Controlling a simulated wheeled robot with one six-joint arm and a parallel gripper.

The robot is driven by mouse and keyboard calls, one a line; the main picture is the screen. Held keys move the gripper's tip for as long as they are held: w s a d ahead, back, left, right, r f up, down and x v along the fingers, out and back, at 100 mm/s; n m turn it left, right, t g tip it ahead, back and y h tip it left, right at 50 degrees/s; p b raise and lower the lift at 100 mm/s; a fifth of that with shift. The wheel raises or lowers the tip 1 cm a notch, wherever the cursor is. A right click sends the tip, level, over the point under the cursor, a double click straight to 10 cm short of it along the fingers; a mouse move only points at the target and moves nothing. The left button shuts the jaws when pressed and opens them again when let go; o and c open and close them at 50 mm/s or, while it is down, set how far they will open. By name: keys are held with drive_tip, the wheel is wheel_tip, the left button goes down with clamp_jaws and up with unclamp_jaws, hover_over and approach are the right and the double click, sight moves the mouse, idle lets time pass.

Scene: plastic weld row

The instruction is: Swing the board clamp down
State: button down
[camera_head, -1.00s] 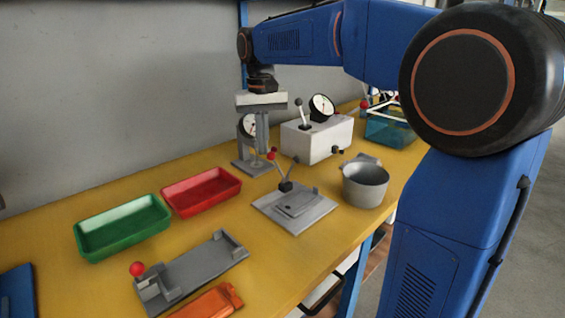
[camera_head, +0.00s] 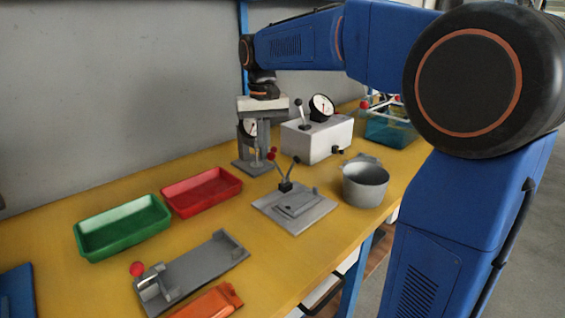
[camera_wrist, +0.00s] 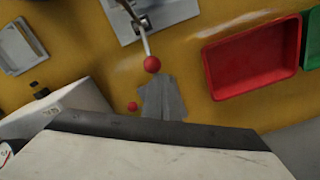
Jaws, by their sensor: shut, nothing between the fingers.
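The board clamp (camera_head: 286,184) stands on a grey fixture plate (camera_head: 318,212) on the yellow bench. Its lever rises from the pivot and leans left to a red ball knob; a second dark arm points up to the right. In the wrist view the lever's red knob (camera_wrist: 152,64) shows at the top middle, with the clamp's base behind it. My gripper (camera_head: 262,150) points down beside the gauge stand, just left of the knob. Its grey fingers (camera_wrist: 158,80) look shut and empty, close to the knob; I cannot tell whether they touch it.
A dial gauge stand (camera_head: 243,163) is close behind my gripper. A white box (camera_head: 318,143) with a dial stands to the right, and a grey pot (camera_head: 366,184) right of the plate. Red (camera_head: 202,193) and green (camera_head: 122,228) trays lie left.

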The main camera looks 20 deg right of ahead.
sight(273, 154)
drive_tip(key=shift+s+d+r, duration=0.1)
drive_tip(key=shift+s+r, duration=0.2)
drive_tip(key=shift+s, duration=0.15)
drive_tip(key=shift+s+d, duration=0.25)
drive_tip(key=shift+s, duration=0.4)
drive_tip(key=shift+s+d, duration=0.3)
drive_tip(key=shift+s, duration=0.45)
drive_tip(key=shift+r, duration=0.1)
